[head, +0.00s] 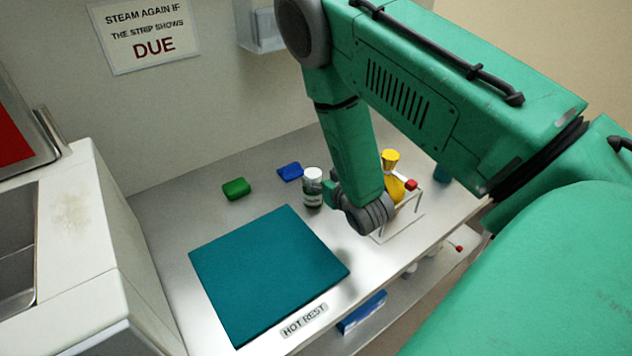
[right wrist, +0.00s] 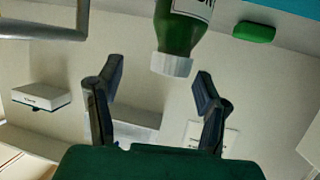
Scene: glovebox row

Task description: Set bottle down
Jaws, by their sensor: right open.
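The bottle (head: 313,190) is dark green with a white cap and a pale label. In the head view it stands upright on the steel bench, behind the far right corner of the teal mat (head: 265,270). The mat lies beside a "HOT REST" label (head: 304,320). My right gripper (head: 330,190) is just right of the bottle, its fingers mostly hidden by my arm. In the right wrist view the gripper (right wrist: 160,78) is open and empty. The bottle (right wrist: 180,35) appears upside down there, beyond the fingertips and apart from them. My left gripper is out of view.
A green block (head: 236,188) and a blue block (head: 290,171) lie behind the mat. A wire rack (head: 402,222) with a yellow flask (head: 391,160) stands right of my wrist. A white cabinet (head: 95,240) borders the left side. The mat is bare.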

